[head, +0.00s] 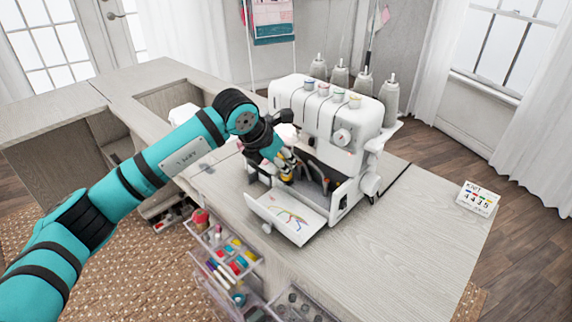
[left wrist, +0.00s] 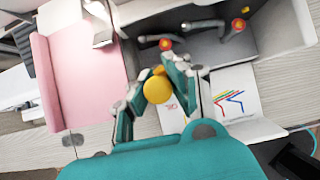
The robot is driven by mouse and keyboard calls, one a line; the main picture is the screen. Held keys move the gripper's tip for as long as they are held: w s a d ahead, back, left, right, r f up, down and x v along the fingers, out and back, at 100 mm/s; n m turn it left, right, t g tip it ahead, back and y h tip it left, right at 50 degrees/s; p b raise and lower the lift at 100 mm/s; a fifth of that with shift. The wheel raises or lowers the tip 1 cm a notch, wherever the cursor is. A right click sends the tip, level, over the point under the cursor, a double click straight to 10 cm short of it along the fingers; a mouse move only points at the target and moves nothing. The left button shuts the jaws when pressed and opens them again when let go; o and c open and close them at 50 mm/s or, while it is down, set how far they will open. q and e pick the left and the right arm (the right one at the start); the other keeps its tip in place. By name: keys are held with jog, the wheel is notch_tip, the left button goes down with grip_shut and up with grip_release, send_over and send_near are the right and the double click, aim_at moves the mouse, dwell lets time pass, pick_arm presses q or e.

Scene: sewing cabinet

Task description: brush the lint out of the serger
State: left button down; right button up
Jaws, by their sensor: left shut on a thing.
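The white serger (head: 330,115) stands on the cabinet top with its front cover (head: 288,216) folded down, showing a coloured threading diagram. Its open lower bay also shows in the left wrist view, with metal loopers (left wrist: 207,24) with red and yellow marks. My left gripper (head: 287,168) is at the left part of this opening, shut on a yellow round-ended thing (left wrist: 157,90) that looks like the brush handle. The bristles are hidden, and I cannot tell whether they touch the serger. I cannot make out lint. My right gripper is not in view.
Thread cones (head: 365,82) stand behind the serger. Open drawers of sewing supplies (head: 228,262) jut out below the cabinet's front edge. A pink panel (left wrist: 82,75) lies left of the bay. A small card (head: 478,198) stands at right; the front right top (head: 400,235) is clear.

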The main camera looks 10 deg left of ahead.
pick_arm(q)
jog(key=shift+w+a, duration=0.15)
jog(key=shift+a, duration=0.1)
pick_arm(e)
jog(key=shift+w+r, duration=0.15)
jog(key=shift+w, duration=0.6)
pick_arm(q)
jog(key=shift+r, duration=0.35)
jog(key=shift+r+p, duration=0.6)
jog(key=shift+r, duration=0.1)
notch_tip(320, 180, up, 3)
jog(key=shift+f+p, duration=0.15)
jog(key=shift+p, duration=0.55)
jog(key=shift+r, duration=0.6)
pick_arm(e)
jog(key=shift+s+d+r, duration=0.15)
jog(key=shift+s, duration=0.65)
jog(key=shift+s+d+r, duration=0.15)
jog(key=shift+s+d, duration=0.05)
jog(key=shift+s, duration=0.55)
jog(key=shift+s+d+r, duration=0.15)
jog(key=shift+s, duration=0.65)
pick_arm(q)
jog(key=shift+p, duration=0.3)
